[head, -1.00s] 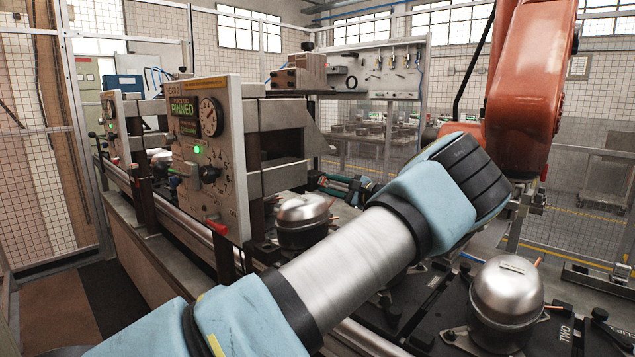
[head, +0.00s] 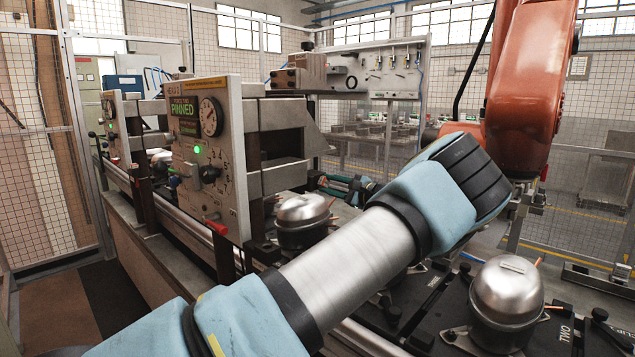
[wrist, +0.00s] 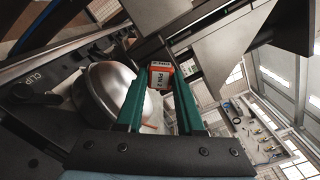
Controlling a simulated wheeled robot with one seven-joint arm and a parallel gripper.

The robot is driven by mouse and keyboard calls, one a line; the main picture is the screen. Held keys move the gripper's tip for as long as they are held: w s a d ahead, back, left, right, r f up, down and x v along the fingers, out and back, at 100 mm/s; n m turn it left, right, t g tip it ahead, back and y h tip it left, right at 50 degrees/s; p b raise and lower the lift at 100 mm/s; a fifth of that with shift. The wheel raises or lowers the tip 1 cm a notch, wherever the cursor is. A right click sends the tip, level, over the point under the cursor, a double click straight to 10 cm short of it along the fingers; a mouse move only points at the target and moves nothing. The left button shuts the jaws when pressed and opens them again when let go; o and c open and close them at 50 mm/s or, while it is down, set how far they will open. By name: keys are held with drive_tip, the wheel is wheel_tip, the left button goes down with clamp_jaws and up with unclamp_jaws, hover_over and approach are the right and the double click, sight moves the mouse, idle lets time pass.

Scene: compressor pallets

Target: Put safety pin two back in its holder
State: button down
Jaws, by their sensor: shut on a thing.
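My gripper (wrist: 158,78) has two green fingers. It is shut on a small orange-and-white block marked PIN (wrist: 161,76), which I take to be safety pin two. The block sits between the fingertips; any pin shaft beyond it is hidden. In the head view the green fingers (head: 340,186) show behind my arm, to the right of the head two panel (head: 232,150), and the block cannot be made out. The panel has a green sign reading PINNED (head: 184,107), a lit green lamp and a gauge. I cannot tell which part is the pin's holder.
A silver compressor dome (head: 303,208) stands close below the gripper; it also fills the left of the wrist view (wrist: 108,90). Another dome (head: 507,285) stands front right. A tool board (head: 395,72) is at the back. An orange robot arm (head: 530,75) stands right.

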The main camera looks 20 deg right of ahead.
drive_tip(key=shift+s+d, duration=0.1)
drive_tip(key=shift+s, duration=0.05)
drive_tip(key=shift+v, duration=2.8)
drive_tip(key=shift+s+d, duration=0.1)
drive_tip(key=shift+s, duration=0.05)
drive_tip(key=v, duration=0.5)
drive_tip(key=shift+s+d, duration=0.1)
drive_tip(key=shift+s, duration=0.2)
